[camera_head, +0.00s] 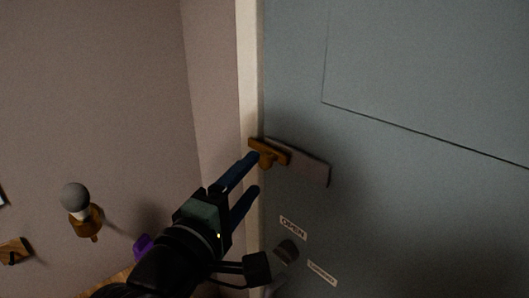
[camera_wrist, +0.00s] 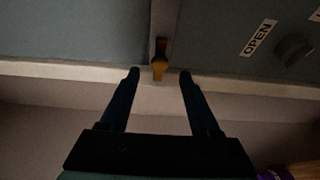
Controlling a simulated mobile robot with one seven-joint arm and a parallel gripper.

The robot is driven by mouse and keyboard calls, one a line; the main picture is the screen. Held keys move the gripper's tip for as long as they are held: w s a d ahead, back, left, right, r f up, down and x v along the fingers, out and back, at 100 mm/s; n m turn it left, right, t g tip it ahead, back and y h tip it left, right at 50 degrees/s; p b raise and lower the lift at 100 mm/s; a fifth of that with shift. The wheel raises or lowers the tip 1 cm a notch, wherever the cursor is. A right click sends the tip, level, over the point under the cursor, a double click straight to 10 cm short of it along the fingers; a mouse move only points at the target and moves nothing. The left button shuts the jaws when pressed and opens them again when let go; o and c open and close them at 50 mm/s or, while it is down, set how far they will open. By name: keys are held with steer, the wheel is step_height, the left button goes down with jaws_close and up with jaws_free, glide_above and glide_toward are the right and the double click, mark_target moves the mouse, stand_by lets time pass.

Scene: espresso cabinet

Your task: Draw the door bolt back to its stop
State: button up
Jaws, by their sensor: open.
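The door bolt (camera_head: 268,151) has an orange-brown, T-shaped handle and sits at the left edge of the blue-grey door (camera_head: 420,70), beside the pale frame. A flat greyish plate (camera_head: 308,165) extends to its right. My gripper (camera_head: 253,174) is open and empty, reaching toward the handle from below left. In the wrist view, the bolt (camera_wrist: 159,62) shows between the two dark blue fingertips of my gripper (camera_wrist: 159,74), with a gap on each side. Whether the fingertips reach past the handle in depth is unclear.
A dark round knob (camera_head: 287,250) and an "OPEN" label (camera_head: 293,228) are on the door below the bolt. The pale frame (camera_head: 250,70) runs beside the door. A grey ball on a brown mount (camera_head: 75,197) and a purple object (camera_head: 143,246) are at lower left.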

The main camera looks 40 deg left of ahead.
mark_target(264, 164)
steer(key=p+x, duration=0.1)
steer(key=x, duration=0.5)
steer(key=shift+w, duration=0.1)
jaws_close()
steer(key=shift+d, duration=0.1)
stand_by(1.2)
